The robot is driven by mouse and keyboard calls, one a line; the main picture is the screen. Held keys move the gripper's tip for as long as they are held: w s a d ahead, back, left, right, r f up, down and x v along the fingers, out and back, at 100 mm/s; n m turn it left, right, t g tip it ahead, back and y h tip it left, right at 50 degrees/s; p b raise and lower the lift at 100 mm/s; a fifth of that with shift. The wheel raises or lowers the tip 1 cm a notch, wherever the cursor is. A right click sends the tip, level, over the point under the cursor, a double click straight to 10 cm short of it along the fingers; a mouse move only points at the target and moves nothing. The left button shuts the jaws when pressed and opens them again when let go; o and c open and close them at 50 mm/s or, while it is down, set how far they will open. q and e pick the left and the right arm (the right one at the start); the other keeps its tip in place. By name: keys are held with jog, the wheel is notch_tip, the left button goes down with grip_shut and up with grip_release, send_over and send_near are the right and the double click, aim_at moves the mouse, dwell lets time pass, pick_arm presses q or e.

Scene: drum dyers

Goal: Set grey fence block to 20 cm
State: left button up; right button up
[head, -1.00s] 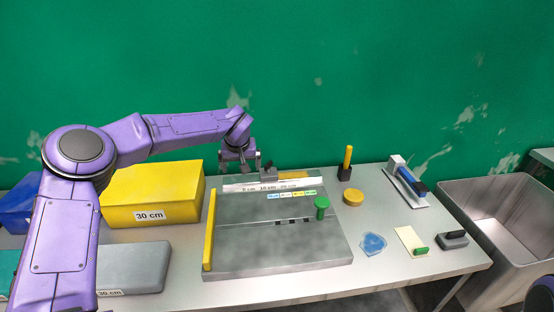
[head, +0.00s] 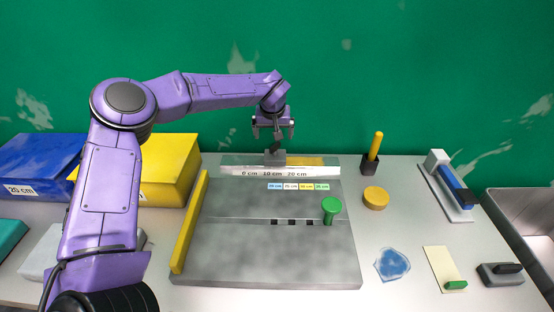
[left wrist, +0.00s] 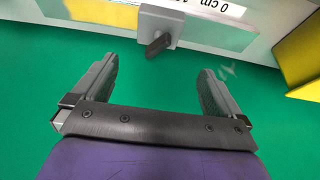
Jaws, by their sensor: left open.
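The grey fence block (head: 275,157) sits on the rail at the back of the grey board (head: 260,270), by the 10 cm mark of the white scale strip (head: 320,173). In the left wrist view the block (left wrist: 171,24) has a dark knob (left wrist: 158,46) sticking out. My left gripper (head: 273,138) is open and empty, just above the block in the head view. In the left wrist view the knob lies ahead of the gap between the open fingers (left wrist: 158,68), apart from both. My right gripper is not in view.
A yellow bar (head: 190,222) lines the board's left edge, and a green peg (head: 331,208) stands on its right part. Yellow (head: 175,160) and blue (head: 40,155) blocks stand left. A pen holder (head: 370,165) and yellow disc (head: 375,197) are right of the board.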

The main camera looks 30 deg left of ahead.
aim_at(275, 151)
pick_arm(q)
jog(key=x, duration=1.3)
jog(key=shift+s+d+f+p, duration=0.15)
jog(key=shift+s+d+p, duration=0.15)
jog(key=shift+p, duration=0.05)
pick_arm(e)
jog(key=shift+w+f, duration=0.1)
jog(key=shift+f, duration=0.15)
